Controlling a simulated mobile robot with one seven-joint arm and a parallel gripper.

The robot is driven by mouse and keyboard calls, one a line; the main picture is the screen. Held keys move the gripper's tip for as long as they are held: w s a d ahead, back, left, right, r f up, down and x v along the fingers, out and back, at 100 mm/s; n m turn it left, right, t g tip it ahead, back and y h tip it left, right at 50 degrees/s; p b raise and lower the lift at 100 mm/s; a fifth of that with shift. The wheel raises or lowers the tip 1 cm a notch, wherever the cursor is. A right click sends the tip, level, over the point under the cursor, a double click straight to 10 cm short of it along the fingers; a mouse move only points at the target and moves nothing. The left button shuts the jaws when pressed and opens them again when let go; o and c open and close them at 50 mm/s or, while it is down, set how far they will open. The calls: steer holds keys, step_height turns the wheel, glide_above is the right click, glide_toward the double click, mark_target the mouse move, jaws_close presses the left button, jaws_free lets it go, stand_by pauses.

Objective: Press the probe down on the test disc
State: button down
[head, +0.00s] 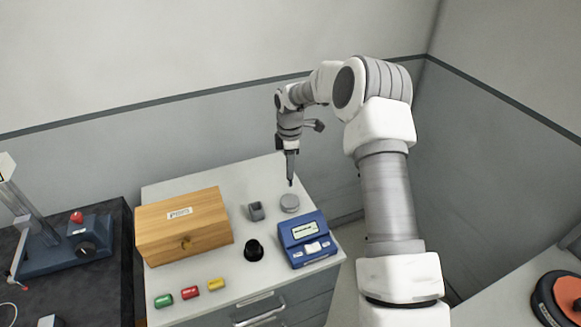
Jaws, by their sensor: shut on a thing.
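My gripper (288,149) is at the end of my arm, over the far right part of the white cabinet top (243,180). It is shut on the dark, slim probe (290,168), which points down and looks about upright. The test disc, a round grey disc (289,203), lies on the cabinet top just below the probe tip in the picture. A small gap shows between tip and disc. I cannot tell the tip's exact height or whether it is straight over the disc. The gripper's fingers are small and partly hidden against the probe.
A small grey holder (256,211) stands left of the disc, and a blue meter (308,240) in front of it. A black round piece (254,250), a wooden box (183,228) and green (163,300), red (189,292) and yellow (216,284) pieces are also on top.

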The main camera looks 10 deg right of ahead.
mark_target(290, 186)
steer(key=shift+f+b, duration=1.65)
steer(key=shift+f, duration=1.35)
steer(key=shift+f+b, duration=0.45)
steer(key=shift+f, duration=0.15)
steer(key=shift+r, duration=0.1)
steer(key=shift+r+p, duration=1.95)
steer(key=shift+r, duration=1.55)
